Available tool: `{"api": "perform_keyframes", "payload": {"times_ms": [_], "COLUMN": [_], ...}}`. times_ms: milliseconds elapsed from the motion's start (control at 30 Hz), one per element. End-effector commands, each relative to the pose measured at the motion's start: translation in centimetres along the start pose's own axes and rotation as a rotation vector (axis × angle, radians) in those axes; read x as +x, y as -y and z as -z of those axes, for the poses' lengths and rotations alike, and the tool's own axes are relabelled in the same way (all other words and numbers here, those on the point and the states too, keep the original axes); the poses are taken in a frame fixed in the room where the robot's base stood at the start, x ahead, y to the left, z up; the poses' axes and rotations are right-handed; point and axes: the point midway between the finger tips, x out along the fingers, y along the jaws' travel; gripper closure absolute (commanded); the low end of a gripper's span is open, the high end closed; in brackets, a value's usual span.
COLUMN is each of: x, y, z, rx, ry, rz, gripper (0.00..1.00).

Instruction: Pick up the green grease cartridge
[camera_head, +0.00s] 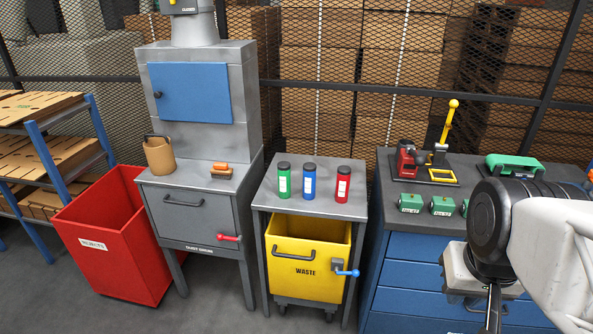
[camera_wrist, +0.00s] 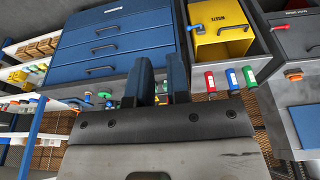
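The green grease cartridge (camera_head: 284,185) stands upright with a dark cap on the small grey table (camera_head: 318,205), left of a blue cartridge (camera_head: 309,184) and a red cartridge (camera_head: 343,187). The wrist view is turned over, and there the green cartridge (camera_wrist: 249,77) is the rightmost of the three, past the blue one (camera_wrist: 232,79) and the red one (camera_wrist: 210,82). My gripper (camera_wrist: 160,82) has its two dark fingers apart with nothing visible between them. It is well away from the cartridges, at the right side in the head view.
A yellow waste bin (camera_head: 307,270) with a blue-handled lever sits under the small table. A grey dust cabinet (camera_head: 198,215) and a red bin (camera_head: 110,250) stand left. A blue drawer bench (camera_head: 410,275) with green blocks and a yellow-levered tool (camera_head: 447,125) stands right.

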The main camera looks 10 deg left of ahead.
Motion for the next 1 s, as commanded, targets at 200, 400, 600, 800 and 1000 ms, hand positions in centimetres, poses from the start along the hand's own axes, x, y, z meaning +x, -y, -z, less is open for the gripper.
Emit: {"api": "perform_keyframes", "payload": {"times_ms": [200, 400, 600, 800, 1000], "x": [0.0, 0.0, 0.0, -0.1, -0.5], "y": [0.0, 0.0, 0.0, 0.1, 0.5], "z": [0.0, 0.0, 0.0, 0.4, 2.5], "rx": [0.000, 0.000, 0.000, -0.009, -0.064], "ry": [0.000, 0.000, 0.000, 0.001, 0.009], "rz": [0.000, 0.000, 0.000, 0.001, 0.004], "gripper": [0.49, 0.19, 0.16, 0.16, 0.16]}}
